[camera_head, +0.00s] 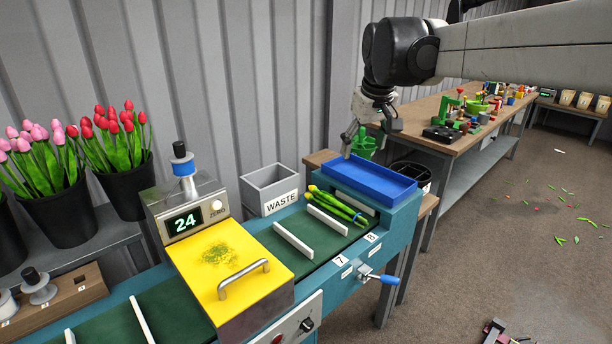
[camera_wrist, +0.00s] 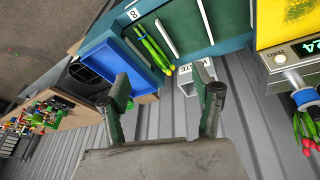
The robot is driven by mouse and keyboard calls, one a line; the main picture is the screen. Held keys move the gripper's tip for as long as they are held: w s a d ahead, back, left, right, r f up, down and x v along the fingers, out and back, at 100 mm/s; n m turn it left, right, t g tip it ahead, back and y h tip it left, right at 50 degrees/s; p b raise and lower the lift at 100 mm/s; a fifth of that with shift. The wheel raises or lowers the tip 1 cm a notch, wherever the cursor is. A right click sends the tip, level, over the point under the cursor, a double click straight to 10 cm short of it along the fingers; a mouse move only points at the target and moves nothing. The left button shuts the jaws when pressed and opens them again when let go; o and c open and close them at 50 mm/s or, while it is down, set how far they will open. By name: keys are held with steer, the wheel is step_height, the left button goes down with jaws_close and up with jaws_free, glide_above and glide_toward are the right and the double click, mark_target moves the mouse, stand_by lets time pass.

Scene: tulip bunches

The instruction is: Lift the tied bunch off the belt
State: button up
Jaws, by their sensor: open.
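The tied bunch (camera_head: 338,204) has green stems and yellow tips. It lies on the dark green belt (camera_head: 312,236), between a white divider and the blue tray at the belt's far end. The bunch also shows in the wrist view (camera_wrist: 153,52), beside the blue tray. My gripper (camera_head: 371,130) is open and empty, above and behind the blue tray, apart from the bunch. In the wrist view its two fingers (camera_wrist: 167,91) are spread, with the bunch beyond them.
A blue tray (camera_head: 368,183) stands right beside the bunch. A grey WASTE bin (camera_head: 270,190) is behind the belt. A yellow cover with a handle (camera_head: 245,279) and a display reading 24 (camera_head: 185,221) stand to the left. White dividers (camera_head: 293,240) cross the belt.

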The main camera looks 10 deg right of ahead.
steer(key=w+f+n+g, duration=0.1)
steer(key=w+f, duration=0.1)
steer(key=w, duration=0.9)
steer(key=n+g, duration=0.3)
glide_above(333, 199)
step_height(333, 199, down, 19)
steer(key=f, duration=0.6)
steer(key=f+b, duration=0.1)
steer(key=f, duration=0.2)
steer(key=shift+w+d, duration=0.2)
steer(key=shift+d, duration=0.2)
steer(key=f, duration=0.4)
steer(key=shift+s+a+f, duration=0.15)
steer(key=shift+a+f, duration=0.05)
steer(key=shift+a, duration=0.15)
steer(key=shift+f, duration=0.5)
steer(key=c, duration=1.3)
